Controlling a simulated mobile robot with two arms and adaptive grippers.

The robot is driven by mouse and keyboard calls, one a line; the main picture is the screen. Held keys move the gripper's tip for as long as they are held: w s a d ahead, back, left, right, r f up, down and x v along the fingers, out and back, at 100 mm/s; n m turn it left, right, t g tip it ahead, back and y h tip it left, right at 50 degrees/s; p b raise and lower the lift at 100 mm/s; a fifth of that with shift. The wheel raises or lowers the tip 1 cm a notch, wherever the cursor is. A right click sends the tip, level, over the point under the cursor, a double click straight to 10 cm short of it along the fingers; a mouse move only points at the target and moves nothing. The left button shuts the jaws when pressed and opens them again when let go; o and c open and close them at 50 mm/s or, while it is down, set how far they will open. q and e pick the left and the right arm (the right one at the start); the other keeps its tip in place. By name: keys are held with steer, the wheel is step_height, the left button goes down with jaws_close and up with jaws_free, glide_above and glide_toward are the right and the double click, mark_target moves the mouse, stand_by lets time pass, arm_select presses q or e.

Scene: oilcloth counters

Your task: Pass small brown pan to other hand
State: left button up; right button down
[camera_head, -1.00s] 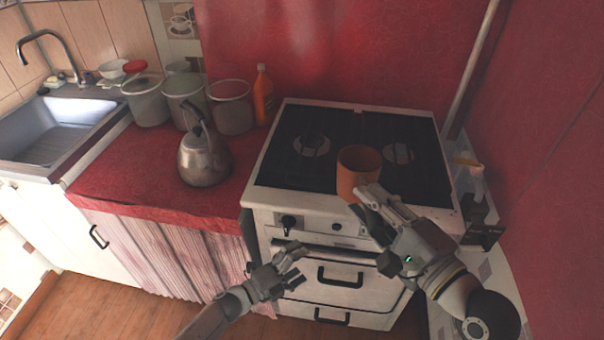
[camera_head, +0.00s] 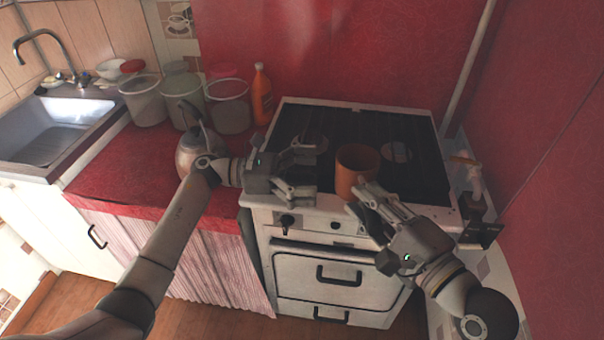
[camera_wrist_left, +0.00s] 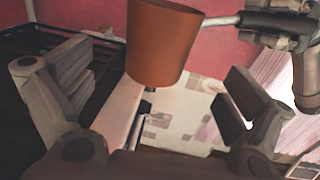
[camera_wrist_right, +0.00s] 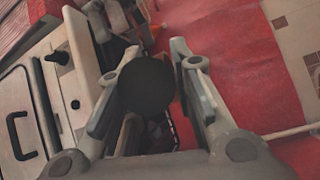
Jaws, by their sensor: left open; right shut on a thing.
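The small brown pan (camera_head: 356,168) is held above the front of the stove, upright. My right gripper (camera_head: 368,200) is shut on it, on the pan's near right side. In the left wrist view the pan (camera_wrist_left: 162,42) shows as an orange-brown cup shape, with a metal handle running right to my right gripper (camera_wrist_left: 240,20). My left gripper (camera_head: 306,168) is open and empty, just left of the pan and apart from it. In the left wrist view its open fingers (camera_wrist_left: 155,90) face the pan. In the right wrist view a dark round shape (camera_wrist_right: 147,88) sits between my right gripper's fingers.
The white stove (camera_head: 340,230) with its black hob (camera_head: 400,125) lies under and behind the pan. A kettle (camera_head: 190,150) stands on the red counter (camera_head: 110,185), partly hidden by my left arm. Several jars and an orange bottle (camera_head: 261,95) stand behind it.

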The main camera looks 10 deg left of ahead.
mark_target(359, 174)
arm_select(q)
steer(key=d, duration=0.3)
steer(key=w+d, duration=0.1)
steer(key=d, duration=0.5)
steer(key=shift+w+d, duration=0.25)
steer(key=shift+w, duration=0.1)
arm_select(e)
steer(key=shift+r, duration=0.15)
arm_select(q)
steer(key=c, duration=1.4)
steer(key=shift+r, duration=0.1)
steer(key=shift+c, duration=1)
arm_select(e)
steer(key=c, duration=1.7)
jaws_free()
steer(key=o, duration=0.5)
steer(key=shift+o, duration=0.2)
steer(key=shift+d+f, duration=0.1)
steer(key=shift+f, duration=0.1)
